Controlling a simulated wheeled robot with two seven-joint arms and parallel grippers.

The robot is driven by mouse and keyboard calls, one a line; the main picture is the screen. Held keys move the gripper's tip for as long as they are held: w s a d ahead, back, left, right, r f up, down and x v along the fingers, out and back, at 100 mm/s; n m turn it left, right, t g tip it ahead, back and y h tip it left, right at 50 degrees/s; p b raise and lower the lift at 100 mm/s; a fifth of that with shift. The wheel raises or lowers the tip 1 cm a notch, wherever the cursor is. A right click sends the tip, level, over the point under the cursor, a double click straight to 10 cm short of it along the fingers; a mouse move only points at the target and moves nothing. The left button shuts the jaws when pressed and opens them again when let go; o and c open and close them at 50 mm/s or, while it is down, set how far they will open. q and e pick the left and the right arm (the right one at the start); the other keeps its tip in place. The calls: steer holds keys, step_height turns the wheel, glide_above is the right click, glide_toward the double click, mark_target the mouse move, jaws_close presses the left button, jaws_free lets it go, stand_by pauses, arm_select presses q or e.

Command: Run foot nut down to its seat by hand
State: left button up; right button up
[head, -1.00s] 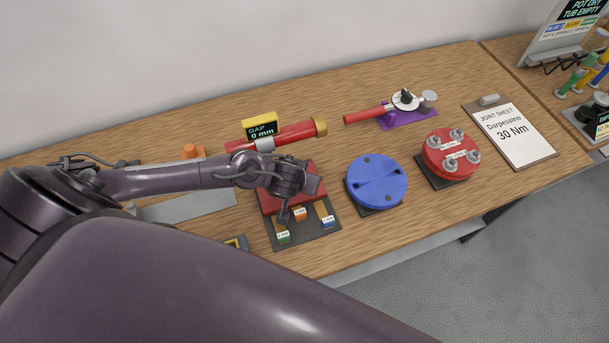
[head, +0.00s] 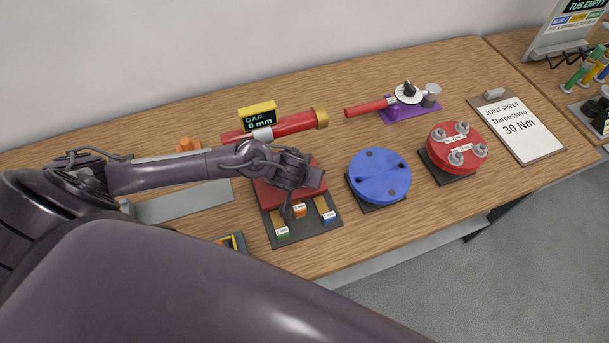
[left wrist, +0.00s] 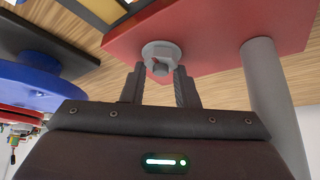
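The foot nut (left wrist: 161,50) is a grey hex nut with a stud end showing in it, against the face of a red plate (left wrist: 215,30) in the left wrist view. My left gripper (left wrist: 159,72) is open, with one finger on each side just short of the nut; a gap shows between the fingers. I cannot tell whether a fingertip touches the nut. In the head view my left gripper (head: 288,196) is over the front of the red block (head: 262,194), and the arm hides part of it. The nut is hidden there. My right gripper is not in view.
A grey post (left wrist: 266,85) stands close right of the fingers. Right of the red block are a blue disc (head: 380,172) and a red flange (head: 455,150) with several bolts. Behind are a gap gauge display (head: 258,116) and a red-handled tool (head: 372,107). A joint sheet (head: 515,122) lies right.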

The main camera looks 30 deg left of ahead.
arm_select(q)
steer(key=shift+c, duration=0.5)
steer(key=shift+r+n+y+p, duration=0.15)
steer(key=shift+n+y+p, duration=0.15)
steer(key=shift+n+p, duration=0.35)
steer(key=shift+n+g+y+p, duration=0.3)
steer(key=shift+n+y+p, duration=0.1)
steer(key=shift+n, duration=0.25)
steer(key=shift+n+y, duration=0.4)
steer(key=shift+n, duration=0.5)
steer(key=o, duration=1.1)
